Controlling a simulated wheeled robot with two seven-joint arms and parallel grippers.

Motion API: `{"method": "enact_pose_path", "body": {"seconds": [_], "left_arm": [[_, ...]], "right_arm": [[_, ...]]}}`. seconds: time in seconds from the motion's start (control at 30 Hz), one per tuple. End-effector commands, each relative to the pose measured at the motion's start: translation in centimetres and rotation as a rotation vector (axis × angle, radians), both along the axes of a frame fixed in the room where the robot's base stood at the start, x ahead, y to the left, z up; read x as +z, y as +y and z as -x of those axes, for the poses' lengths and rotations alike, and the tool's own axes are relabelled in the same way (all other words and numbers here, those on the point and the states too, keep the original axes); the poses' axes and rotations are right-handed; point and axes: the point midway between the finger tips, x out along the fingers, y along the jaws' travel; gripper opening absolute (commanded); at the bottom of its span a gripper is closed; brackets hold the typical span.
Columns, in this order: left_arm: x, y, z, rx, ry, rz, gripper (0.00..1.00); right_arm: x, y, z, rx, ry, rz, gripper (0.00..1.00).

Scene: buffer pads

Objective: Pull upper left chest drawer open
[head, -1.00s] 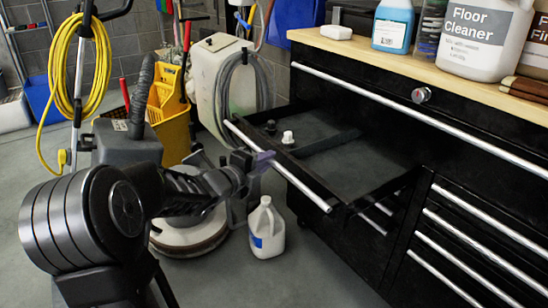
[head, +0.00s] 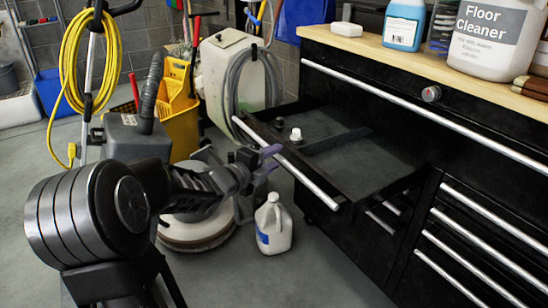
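The black tool chest (head: 480,225) fills the right side, with silver bar handles. Its upper left drawer (head: 370,165) stands far out from the chest, showing a divider and two small knobs inside. The drawer's silver handle (head: 300,172) runs along its front edge. My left gripper (head: 264,163) is beside the outer side of that handle, near its middle; a small gap seems to show between fingers and bar. Whether the fingers are open or shut is unclear. My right gripper is not in view.
A white jug (head: 273,226) stands on the floor below the drawer. A floor machine (head: 195,228), a yellow mop bucket (head: 181,125) and a cream tank (head: 225,75) stand behind my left arm. Bottles, including floor cleaner (head: 490,40), stand on the wooden top (head: 390,50).

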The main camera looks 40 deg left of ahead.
Motion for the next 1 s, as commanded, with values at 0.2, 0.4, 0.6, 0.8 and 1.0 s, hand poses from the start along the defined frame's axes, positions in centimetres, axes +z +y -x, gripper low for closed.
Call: {"method": "enact_pose_path", "body": {"seconds": [0.2, 0.4, 0.6, 0.8, 1.0], "left_arm": [[0.9, -0.2, 3.3, 0.004, 0.0, 0.001, 0.37], [1.3, -0.6, 6.1, 0.003, 0.0, 0.001, 0.37], [1.3, -0.8, 7.0, 0.001, 0.001, 0.001, 0.37], [1.2, -0.7, 6.9, 0.001, 0.001, 0.001, 0.37], [1.2, -0.7, 6.9, 0.001, 0.001, 0.001, 0.37]], "right_arm": [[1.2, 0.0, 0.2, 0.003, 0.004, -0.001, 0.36], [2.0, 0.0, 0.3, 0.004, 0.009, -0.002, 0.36], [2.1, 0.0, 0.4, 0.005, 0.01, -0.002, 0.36], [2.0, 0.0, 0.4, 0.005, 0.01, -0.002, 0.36], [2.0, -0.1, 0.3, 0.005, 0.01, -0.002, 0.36]]}}
